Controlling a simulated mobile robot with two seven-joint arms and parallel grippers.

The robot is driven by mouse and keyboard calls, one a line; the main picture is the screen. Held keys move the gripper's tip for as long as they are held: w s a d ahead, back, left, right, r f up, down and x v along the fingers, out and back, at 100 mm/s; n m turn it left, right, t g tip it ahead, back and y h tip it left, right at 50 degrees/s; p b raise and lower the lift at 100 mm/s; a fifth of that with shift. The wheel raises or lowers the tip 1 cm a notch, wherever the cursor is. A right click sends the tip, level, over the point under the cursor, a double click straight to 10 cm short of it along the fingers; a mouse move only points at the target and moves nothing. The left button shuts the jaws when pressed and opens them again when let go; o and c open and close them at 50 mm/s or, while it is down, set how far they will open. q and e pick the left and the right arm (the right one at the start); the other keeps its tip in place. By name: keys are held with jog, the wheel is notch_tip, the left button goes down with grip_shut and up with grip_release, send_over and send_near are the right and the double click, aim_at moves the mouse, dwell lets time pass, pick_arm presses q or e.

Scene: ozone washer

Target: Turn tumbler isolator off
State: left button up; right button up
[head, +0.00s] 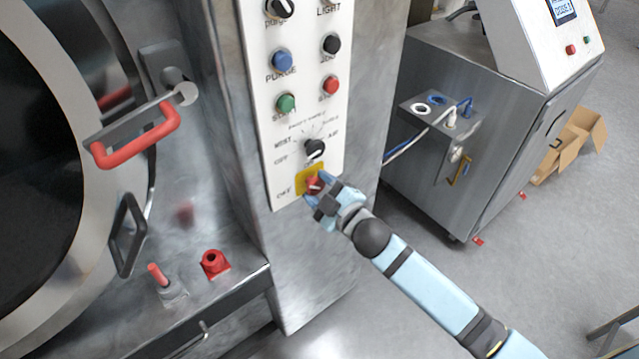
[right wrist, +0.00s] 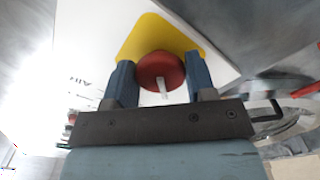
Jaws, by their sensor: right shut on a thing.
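The tumbler isolator is a red rotary knob (head: 314,184) on a yellow square plate (head: 304,178) at the bottom of the white control panel. In the right wrist view the red knob (right wrist: 161,72) sits between the two blue fingers, with a white mark on its face. My right gripper (head: 318,190) is at the knob, its fingers on either side of it and shut on it. The word OFF shows to the left of the plate; the fingers partly cover the knob in the head view. My left gripper is not in view.
Above the isolator on the white panel (head: 270,150) are a black selector (head: 315,149) and green, red, blue and black controls. A red-handled drum door (head: 138,135) is at left. A grey cabinet (head: 480,120) stands at right, with open floor in front.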

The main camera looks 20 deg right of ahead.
jog(key=n+p, duration=0.1)
jog(key=n, duration=0.3)
jog(key=shift+r+n, duration=0.1)
jog(key=shift+n, duration=0.2)
jog(key=shift+n+p, duration=0.35)
jog(key=shift+n, duration=1.55)
jog(key=o, duration=0.9)
